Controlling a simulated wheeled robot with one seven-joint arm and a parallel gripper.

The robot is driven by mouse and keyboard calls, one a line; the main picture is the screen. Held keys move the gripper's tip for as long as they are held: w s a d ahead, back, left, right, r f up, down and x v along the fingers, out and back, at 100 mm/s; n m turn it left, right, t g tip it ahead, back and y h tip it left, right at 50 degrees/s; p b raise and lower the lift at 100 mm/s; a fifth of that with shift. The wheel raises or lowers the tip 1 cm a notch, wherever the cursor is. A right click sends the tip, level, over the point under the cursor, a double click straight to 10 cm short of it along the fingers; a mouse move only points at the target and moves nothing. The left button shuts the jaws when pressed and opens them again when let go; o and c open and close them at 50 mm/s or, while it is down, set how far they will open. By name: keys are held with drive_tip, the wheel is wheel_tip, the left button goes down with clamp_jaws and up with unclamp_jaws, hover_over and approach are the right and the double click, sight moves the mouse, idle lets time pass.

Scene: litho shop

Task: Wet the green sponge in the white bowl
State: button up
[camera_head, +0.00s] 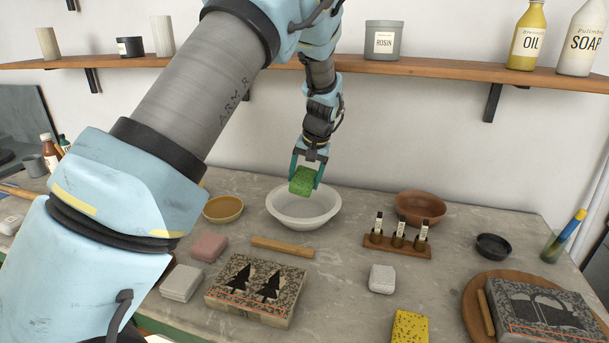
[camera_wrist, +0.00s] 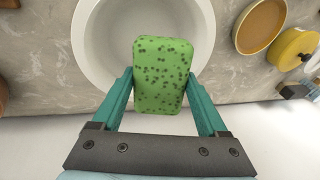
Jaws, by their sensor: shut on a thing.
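The green sponge (camera_head: 302,181) is speckled dark and is held between the two teal fingers of my gripper (camera_head: 308,172). In the wrist view the sponge (camera_wrist: 162,76) sits between the fingertips of my gripper (camera_wrist: 161,85), which is shut on its sides. The white bowl (camera_head: 318,222) stands on the worktop. The sponge is over the back part of the bowl and looks raised above it. In the wrist view the bowl (camera_wrist: 92,55) lies behind the sponge, which hides part of it. I cannot tell whether the bowl holds water.
An ochre dish (camera_head: 223,209) is left of the bowl and a terracotta bowl (camera_head: 421,209) right of it. A rack of small bottles (camera_head: 398,243), a wooden stick (camera_head: 282,247) and a stone block with tree shapes (camera_head: 257,288) lie nearer. A shelf (camera_head: 440,73) runs along the wall behind.

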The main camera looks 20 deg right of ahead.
drive_tip(key=shift+f+b, duration=1.75)
drive_tip(key=shift+f, duration=1.65)
drive_tip(key=shift+r, duration=0.15)
drive_tip(key=shift+r+p, duration=2.65)
drive_tip(key=shift+r, duration=1.35)
drive_tip(key=shift+r, duration=0.1)
